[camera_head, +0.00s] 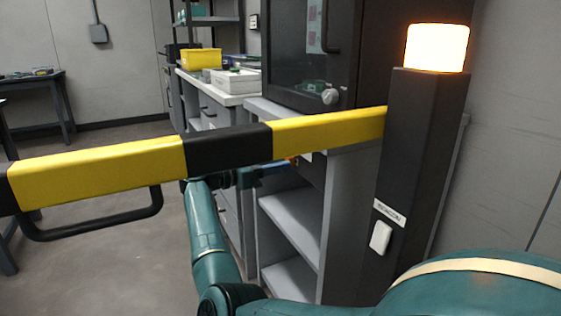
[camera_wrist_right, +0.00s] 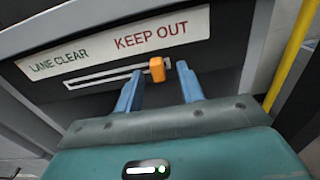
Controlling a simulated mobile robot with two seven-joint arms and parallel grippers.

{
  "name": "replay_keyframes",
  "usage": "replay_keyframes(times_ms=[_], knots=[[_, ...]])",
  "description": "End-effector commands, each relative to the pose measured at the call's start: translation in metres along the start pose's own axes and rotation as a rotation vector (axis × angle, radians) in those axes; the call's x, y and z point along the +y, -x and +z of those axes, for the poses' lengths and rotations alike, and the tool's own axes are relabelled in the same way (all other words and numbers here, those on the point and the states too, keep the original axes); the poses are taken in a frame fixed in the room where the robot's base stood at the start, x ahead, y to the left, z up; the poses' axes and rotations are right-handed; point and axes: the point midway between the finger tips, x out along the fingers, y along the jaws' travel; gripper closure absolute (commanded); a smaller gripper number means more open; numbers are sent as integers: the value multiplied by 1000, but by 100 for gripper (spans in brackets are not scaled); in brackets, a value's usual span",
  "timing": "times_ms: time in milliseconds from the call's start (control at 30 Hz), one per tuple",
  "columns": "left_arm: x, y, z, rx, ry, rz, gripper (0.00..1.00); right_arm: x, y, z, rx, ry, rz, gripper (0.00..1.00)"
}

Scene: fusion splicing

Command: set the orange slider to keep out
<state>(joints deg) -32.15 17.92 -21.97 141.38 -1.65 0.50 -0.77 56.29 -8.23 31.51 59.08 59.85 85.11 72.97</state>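The orange slider (camera_wrist_right: 157,69) sits in a straight slot in a dark panel. It stands near the right end of the slot, below the red words KEEP OUT on the white label strip (camera_wrist_right: 120,45). LANE CLEAR is printed at the strip's left end. My right gripper (camera_wrist_right: 160,77) is open, its two blue fingers on either side of the slider with a visible gap to each. In the head view the right gripper (camera_head: 275,174) is partly hidden behind the striped barrier, and only a bit of orange shows by its tips. My left gripper is not in view.
A yellow and black barrier arm (camera_head: 100,172) crosses in front of my right arm. It meets a dark post (camera_head: 412,160) with a lit orange beacon (camera_head: 437,48). Open grey shelves (camera_head: 293,215) stand beneath the panel. A yellow bin (camera_head: 201,59) is on the counter behind.

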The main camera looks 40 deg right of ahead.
Motion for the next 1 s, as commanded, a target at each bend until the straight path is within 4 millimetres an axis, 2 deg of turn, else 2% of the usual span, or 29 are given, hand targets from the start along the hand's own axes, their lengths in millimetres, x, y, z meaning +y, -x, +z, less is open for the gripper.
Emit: replay_keyframes(times_ms=[300,500,700,1000], knots=[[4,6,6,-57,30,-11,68,0,72,2,1,1,4,62],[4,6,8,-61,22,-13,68,0,103,1,0,0,0,62],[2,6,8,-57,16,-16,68,-1,114,0,-1,-1,-2,62],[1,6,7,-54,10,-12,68,-1,114,0,0,-1,-2,62]])
